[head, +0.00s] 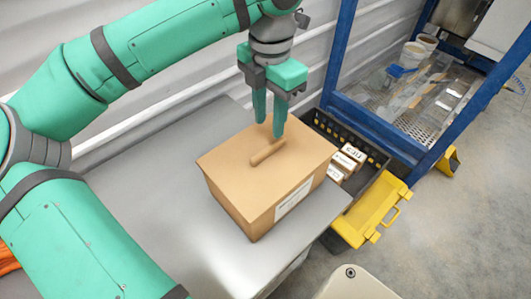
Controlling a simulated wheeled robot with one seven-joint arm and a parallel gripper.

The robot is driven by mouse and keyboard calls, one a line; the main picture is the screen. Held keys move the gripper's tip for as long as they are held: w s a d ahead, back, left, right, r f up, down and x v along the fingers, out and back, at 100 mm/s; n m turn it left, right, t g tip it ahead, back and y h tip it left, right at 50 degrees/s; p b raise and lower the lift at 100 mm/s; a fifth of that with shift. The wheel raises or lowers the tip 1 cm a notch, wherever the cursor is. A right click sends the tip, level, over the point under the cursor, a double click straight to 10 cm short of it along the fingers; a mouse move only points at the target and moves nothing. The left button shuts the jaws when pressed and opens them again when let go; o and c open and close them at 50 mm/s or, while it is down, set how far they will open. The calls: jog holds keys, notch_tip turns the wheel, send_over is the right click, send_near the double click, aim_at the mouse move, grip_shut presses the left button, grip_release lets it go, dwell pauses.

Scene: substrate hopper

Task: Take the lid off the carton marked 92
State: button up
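A brown cardboard carton (245,200) stands upright on the grey table. Its flat lid (230,155) is on top, with a bar-shaped handle (266,153) in the middle. A white label (293,199) is on the carton's right-hand side; its marking is too small to read, so I cannot confirm 92. My gripper (268,130) points down over the lid with a gap between its two teal fingers. Nothing shows between them. The fingertips appear near the far end of the handle; I cannot tell whether they touch the lid.
The grey table (165,215) has free room left of the carton. Right of it, a black crate (375,158) holds several small white-labelled boxes (352,153). A ribbed wall is behind.

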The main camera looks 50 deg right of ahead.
aim_at(268, 148)
jog(key=f, duration=0.3)
jog(key=shift+w+f, duration=0.1)
jog(key=shift+w, duration=0.1)
notch_tip(268, 148, down, 5)
jog(key=shift+s+a, duration=0.15)
grip_shut()
